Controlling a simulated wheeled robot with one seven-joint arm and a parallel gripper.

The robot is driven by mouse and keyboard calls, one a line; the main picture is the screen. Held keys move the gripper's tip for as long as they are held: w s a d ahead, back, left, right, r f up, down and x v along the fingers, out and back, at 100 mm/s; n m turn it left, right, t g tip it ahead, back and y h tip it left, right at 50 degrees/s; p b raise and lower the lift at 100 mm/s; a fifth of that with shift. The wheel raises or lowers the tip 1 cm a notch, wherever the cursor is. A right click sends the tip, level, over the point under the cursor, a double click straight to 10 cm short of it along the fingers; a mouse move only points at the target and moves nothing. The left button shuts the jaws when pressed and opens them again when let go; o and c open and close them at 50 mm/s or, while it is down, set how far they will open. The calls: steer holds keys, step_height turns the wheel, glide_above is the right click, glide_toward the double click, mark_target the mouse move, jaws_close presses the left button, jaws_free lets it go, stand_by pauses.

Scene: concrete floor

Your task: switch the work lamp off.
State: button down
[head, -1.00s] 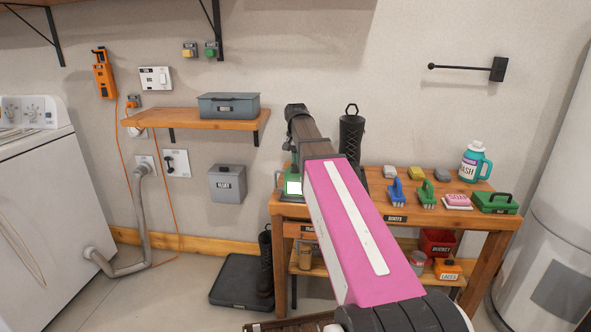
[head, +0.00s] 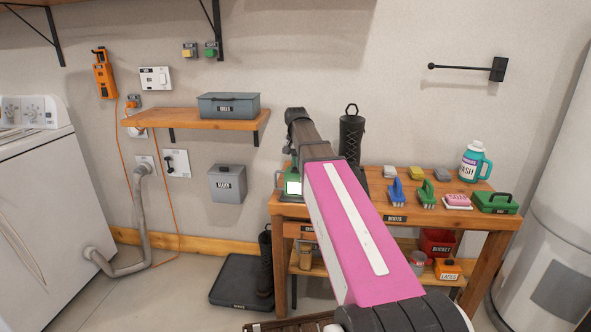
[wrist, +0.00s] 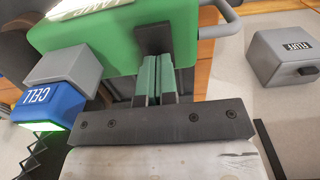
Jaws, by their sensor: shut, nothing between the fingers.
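The green work lamp (head: 286,195) stands at the left end of the bench, partly hidden behind my arm in the head view. Its white front panel (head: 293,184) looks bright. In the wrist view the green lamp body (wrist: 115,40) fills the upper middle, with a pale label at its top left and a grey handle at its right. My gripper (wrist: 156,62) is shut and empty, its fingertips close against the lamp body beside a dark block (wrist: 153,38). I cannot tell whether they touch or whether that block is the switch. A blue CELL block (wrist: 40,103) sits left of it.
The bench (head: 395,208) holds a tall black boot (head: 351,136), brushes and a wash bottle (head: 474,162). A grey wall box (head: 227,183) is left of the lamp, under a wooden shelf (head: 180,118). A dark tray (head: 240,282) lies on the floor.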

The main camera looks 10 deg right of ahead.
steer(key=shift+r, duration=3.45)
steer(key=shift+s, duration=0.1)
